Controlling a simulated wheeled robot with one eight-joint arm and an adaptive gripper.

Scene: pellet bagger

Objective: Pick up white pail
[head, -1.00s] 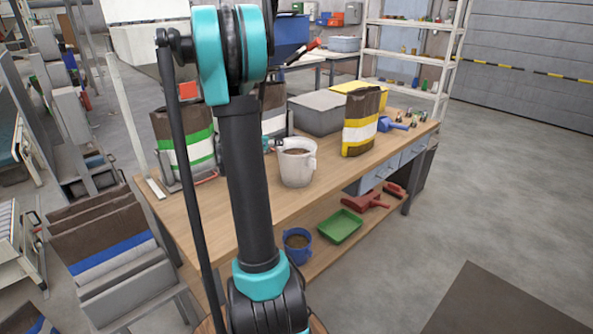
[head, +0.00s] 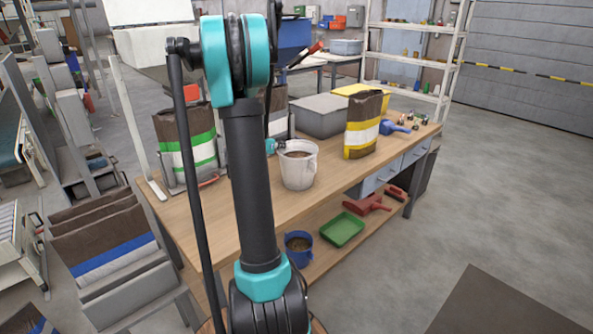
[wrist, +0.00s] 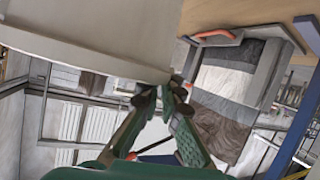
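The white pail (head: 298,170) stands upright on the wooden bench and holds brown pellets. In the wrist view its pale wall and rim (wrist: 90,38) fill the upper left. My gripper (wrist: 160,94) is at the pail's rim, its two green and dark fingers drawn close together on the rim edge. The pail's base appears to rest on the bench.
A yellow-banded bag (head: 362,128) stands right of the pail, and a green-banded bag (head: 186,140) left of my arm. A grey bin (head: 321,115) is behind. A blue pail (head: 299,248) and green tray (head: 342,230) lie on the lower shelf.

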